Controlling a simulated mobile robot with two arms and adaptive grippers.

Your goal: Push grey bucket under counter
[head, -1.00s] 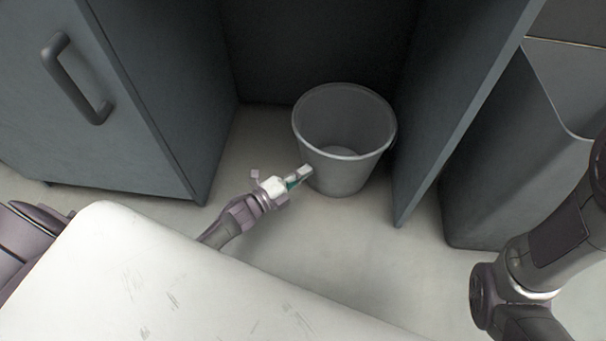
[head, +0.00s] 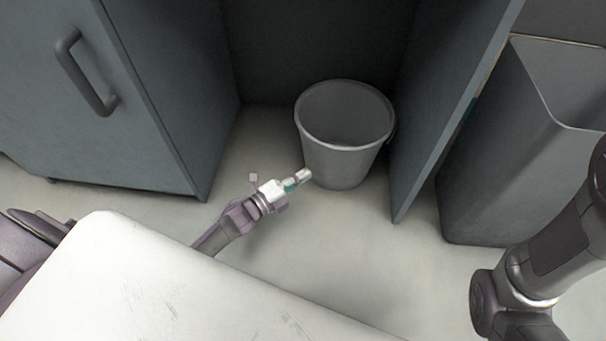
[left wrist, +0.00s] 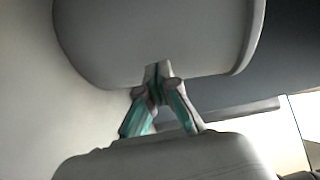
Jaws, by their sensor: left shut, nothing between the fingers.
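The grey bucket (head: 342,160) stands upright and empty on the floor, in the open bay under the counter between two dark panels. It is close to the right panel. My left gripper (head: 303,176) is shut and empty, its fingertips at the lower left side of the bucket, touching it or very nearly so. In the left wrist view the shut fingertips (left wrist: 157,70) are against the bucket's wall (left wrist: 150,35). The right arm shows at the right edge of the head view, but its gripper is out of view.
A dark cabinet (head: 150,120) with a handle stands left of the bay. The right panel (head: 440,120) bounds the bay, and a grey bin (head: 500,150) stands beyond it. Bare floor (head: 300,260) lies in front of the bucket.

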